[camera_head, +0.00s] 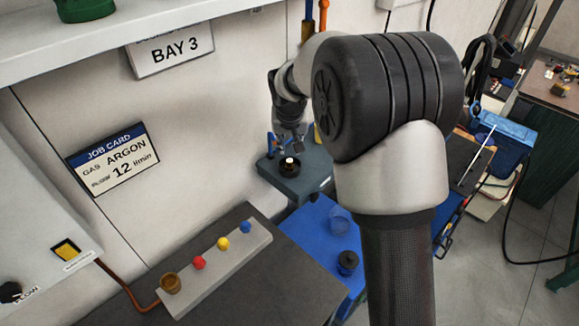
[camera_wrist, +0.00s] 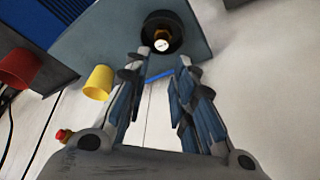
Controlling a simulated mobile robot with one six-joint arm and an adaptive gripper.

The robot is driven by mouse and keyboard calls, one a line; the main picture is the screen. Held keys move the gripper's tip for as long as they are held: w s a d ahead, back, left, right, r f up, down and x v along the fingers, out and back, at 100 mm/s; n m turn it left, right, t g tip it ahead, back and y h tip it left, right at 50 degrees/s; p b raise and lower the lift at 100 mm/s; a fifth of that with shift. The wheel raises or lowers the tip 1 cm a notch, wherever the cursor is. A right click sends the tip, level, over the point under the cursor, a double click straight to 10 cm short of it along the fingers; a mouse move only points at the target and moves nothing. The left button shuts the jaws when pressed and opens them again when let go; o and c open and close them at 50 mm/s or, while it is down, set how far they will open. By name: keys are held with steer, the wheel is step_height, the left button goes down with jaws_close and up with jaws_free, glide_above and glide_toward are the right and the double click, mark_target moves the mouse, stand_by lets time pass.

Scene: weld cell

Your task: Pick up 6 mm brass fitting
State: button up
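A small brass fitting (camera_wrist: 162,35) with a pale top stands in a round black holder (camera_wrist: 178,22) at the top of the wrist view. In the head view the holder (camera_head: 283,170) sits on a grey-blue shelf (camera_head: 308,181), and the fitting shows as a small bright spot (camera_head: 290,160). Any marking on its top is too small to read. My gripper (camera_wrist: 163,62) is open and empty, with its fingers apart. The fitting lies just beyond the fingertips, roughly between them in the picture. In the head view my gripper (camera_head: 293,143) is just above the holder.
A yellow cup (camera_wrist: 98,82) and a red cup (camera_wrist: 18,66) show left in the wrist view. A blue mat (camera_head: 310,232) carries a dark container (camera_head: 347,262). The wall is close behind the shelf.

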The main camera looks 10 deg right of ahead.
mark_target(290, 160)
steer(key=b+x, duration=0.1)
steer(key=x, duration=0.3)
steer(key=b+x, duration=0.1)
steer(key=x, duration=0.4)
steer(key=shift+s+a+f, duration=0.15)
steer(key=shift+f, duration=0.25)
steer(key=shift+r, duration=0.1)
steer(key=shift+c, duration=0.5)
jaws_close()
